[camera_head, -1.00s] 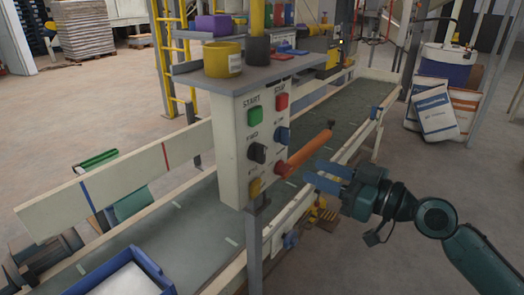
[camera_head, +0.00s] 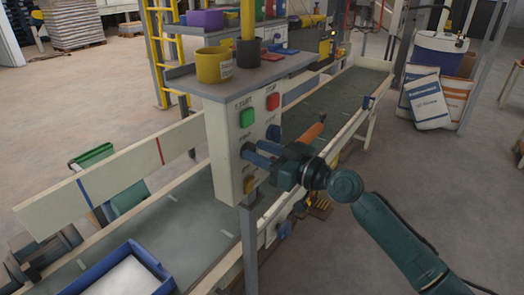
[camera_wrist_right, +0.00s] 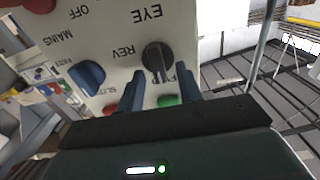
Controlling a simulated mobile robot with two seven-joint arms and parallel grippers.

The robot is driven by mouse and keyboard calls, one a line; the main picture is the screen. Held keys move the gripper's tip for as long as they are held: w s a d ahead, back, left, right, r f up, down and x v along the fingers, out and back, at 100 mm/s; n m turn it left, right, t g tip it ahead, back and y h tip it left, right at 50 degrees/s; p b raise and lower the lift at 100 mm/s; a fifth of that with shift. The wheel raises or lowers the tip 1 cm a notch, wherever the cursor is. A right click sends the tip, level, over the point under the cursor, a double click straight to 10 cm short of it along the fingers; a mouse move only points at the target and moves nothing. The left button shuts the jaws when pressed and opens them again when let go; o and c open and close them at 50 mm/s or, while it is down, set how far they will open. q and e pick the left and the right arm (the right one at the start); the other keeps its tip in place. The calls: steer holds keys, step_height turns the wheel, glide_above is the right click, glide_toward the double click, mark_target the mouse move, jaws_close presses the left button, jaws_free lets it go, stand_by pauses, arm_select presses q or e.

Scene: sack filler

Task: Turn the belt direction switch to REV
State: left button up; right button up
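The belt direction switch is a round black knob (camera_wrist_right: 157,58) with a raised bar, on the control panel (camera_head: 228,180). My left gripper is out of view.
Close to the knob are a blue knob (camera_wrist_right: 87,77), the green START button (camera_head: 247,117) and the red STOP button (camera_head: 273,101). An orange bar (camera_head: 312,133) is beside my gripper. A yellow tub (camera_head: 214,66) stands on the shelf above. The conveyor belt (camera_head: 195,225) runs behind the panel.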

jaws_close()
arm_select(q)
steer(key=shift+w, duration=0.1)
arm_select(e)
steer(key=shift+m, duration=0.4)
arm_select(q)
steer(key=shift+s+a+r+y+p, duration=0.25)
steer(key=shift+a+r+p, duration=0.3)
steer(key=shift+p, duration=1.2)
arm_select(e)
steer(key=shift+w+d+f+m, duration=0.1)
steer(key=shift+w+f+m, duration=0.1)
steer(key=shift+m, duration=2.65)
steer(key=shift+w+d+f+m, duration=0.1)
steer(key=shift+d+f+m, duration=0.05)
steer(key=shift+m, duration=2.75)
steer(key=shift+w+d+f+m, duration=0.1)
steer(key=shift+w+f+m, duration=0.1)
steer(key=shift+m, duration=2.65)
jaws_free()
